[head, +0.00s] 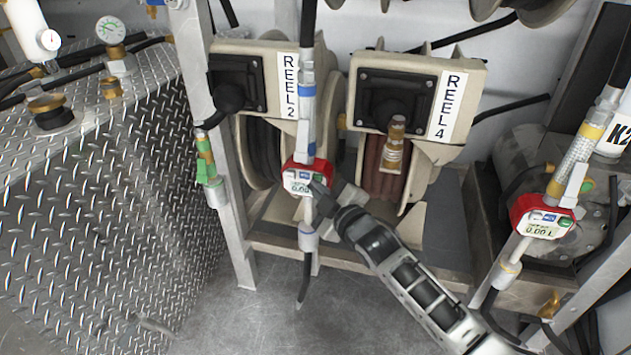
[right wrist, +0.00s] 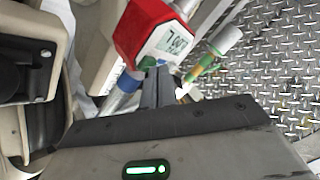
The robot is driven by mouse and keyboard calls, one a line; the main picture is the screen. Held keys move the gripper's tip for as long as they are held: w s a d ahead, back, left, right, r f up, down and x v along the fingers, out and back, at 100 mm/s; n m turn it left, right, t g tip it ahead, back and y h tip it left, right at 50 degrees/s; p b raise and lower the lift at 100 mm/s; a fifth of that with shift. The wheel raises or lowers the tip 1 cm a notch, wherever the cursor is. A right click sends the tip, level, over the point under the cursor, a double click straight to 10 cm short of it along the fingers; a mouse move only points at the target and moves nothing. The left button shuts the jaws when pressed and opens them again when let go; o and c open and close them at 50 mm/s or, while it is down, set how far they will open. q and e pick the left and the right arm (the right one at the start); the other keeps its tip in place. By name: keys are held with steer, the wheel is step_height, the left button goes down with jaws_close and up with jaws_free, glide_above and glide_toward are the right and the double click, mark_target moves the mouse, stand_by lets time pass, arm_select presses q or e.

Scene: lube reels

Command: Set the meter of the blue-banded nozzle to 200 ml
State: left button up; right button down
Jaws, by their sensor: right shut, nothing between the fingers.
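The blue-banded nozzle (head: 308,92) hangs upright in front of the reels. Its red meter (head: 304,177) has a small display that appears to read 0.00, with coloured buttons around it. In the right wrist view, the red meter (right wrist: 140,28) is seen upside down, with a blue and a green button near my fingertips. My right gripper (head: 318,198) is shut and empty, its tips at the lower right edge of the meter. In the right wrist view, the shut fingers (right wrist: 158,76) overlap the button side of the meter; whether they touch is unclear. My left gripper is out of view.
A second nozzle with a yellow band (head: 582,146) and a red meter (head: 541,216) reading 0.00 L hangs at the right. A green-banded nozzle (head: 206,158) hangs at the left. Reel 2 (head: 262,80) and Reel 4 (head: 412,92) stand behind. A diamond-plate tank (head: 95,210) fills the left.

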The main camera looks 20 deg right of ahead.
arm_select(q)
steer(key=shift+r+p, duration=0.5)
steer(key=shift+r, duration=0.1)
arm_select(e)
steer(key=shift+s+a, duration=0.55)
steer(key=shift+s, duration=0.3)
arm_select(q)
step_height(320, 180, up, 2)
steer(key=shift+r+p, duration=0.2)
steer(key=shift+p, duration=0.95)
arm_select(e)
steer(key=s+a, duration=0.1)
steer(key=s, duration=0.1)
steer(key=s+a, duration=0.1)
steer(key=s, duration=0.1)
steer(key=shift+a, duration=0.35)
arm_select(q)
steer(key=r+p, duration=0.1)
steer(key=p, duration=0.2)
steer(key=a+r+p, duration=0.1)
steer(key=p, duration=0.2)
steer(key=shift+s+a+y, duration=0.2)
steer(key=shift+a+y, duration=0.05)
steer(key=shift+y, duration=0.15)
arm_select(e)
steer(key=s+a+f+m+g, duration=0.1)
steer(key=s+m+g, duration=0.5)
steer(key=s, duration=1.6)
steer(key=a+m, duration=0.1)
steer(key=m, duration=0.3)
